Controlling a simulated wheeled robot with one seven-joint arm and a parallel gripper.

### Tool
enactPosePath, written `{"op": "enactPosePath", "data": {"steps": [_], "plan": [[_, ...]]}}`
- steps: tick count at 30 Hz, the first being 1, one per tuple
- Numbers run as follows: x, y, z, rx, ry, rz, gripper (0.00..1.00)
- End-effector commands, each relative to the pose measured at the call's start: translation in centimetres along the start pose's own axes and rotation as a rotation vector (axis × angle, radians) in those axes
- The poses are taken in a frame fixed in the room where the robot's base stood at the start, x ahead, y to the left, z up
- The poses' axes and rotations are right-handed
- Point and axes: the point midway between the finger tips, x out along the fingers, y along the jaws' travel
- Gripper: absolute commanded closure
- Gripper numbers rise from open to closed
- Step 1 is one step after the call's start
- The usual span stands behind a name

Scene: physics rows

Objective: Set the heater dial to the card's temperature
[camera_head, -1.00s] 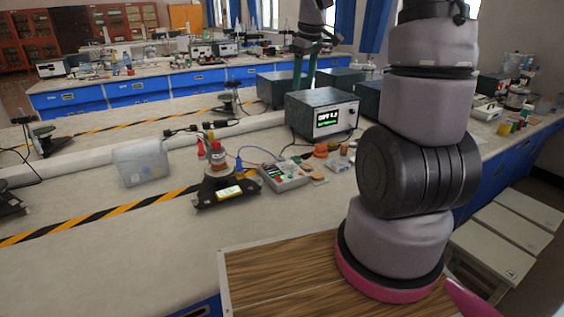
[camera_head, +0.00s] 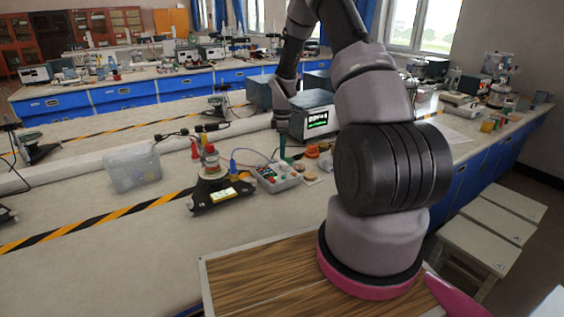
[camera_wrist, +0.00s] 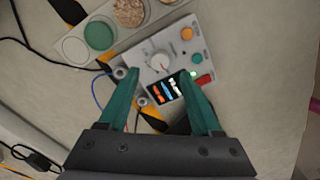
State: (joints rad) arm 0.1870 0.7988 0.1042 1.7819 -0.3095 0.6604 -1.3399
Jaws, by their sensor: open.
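A small grey control box (camera_head: 278,177) sits on the bench in the head view. In the wrist view, the box (camera_wrist: 141,62) carries a pale round dial (camera_wrist: 160,63), a small dark display (camera_wrist: 169,88) with coloured marks, and orange, green and red buttons. The dial's setting is too small to read. My gripper (camera_wrist: 159,74) is open, pointing down, its teal fingers on either side of the dial's line of view; contact cannot be told. In the head view one teal finger shows above the box. I cannot make out a card with a temperature for certain.
A black stand with a yellow label (camera_head: 222,193) stands left of the box, a clear plastic bin (camera_head: 133,169) further left. A dark instrument with a green-lit screen (camera_head: 317,123) is behind. A grey tray of round samples (camera_wrist: 100,33) lies beside the box. Cables run nearby.

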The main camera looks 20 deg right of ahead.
Motion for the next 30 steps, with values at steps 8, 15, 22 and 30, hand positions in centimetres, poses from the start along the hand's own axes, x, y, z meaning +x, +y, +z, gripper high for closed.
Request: {"op": "enactPosePath", "data": {"steps": [8, 15, 22, 30], "plan": [[4.4, 0.0, -0.1, 0.0, 0.0, -0.001, 0.34], [5.5, 0.1, -0.1, 0.001, 0.001, 0.002, 0.34], [5.5, 0.0, -0.1, 0.001, 0.001, 0.001, 0.46], [5.5, 0.0, -0.1, 0.002, 0.001, 0.001, 1.0]]}}
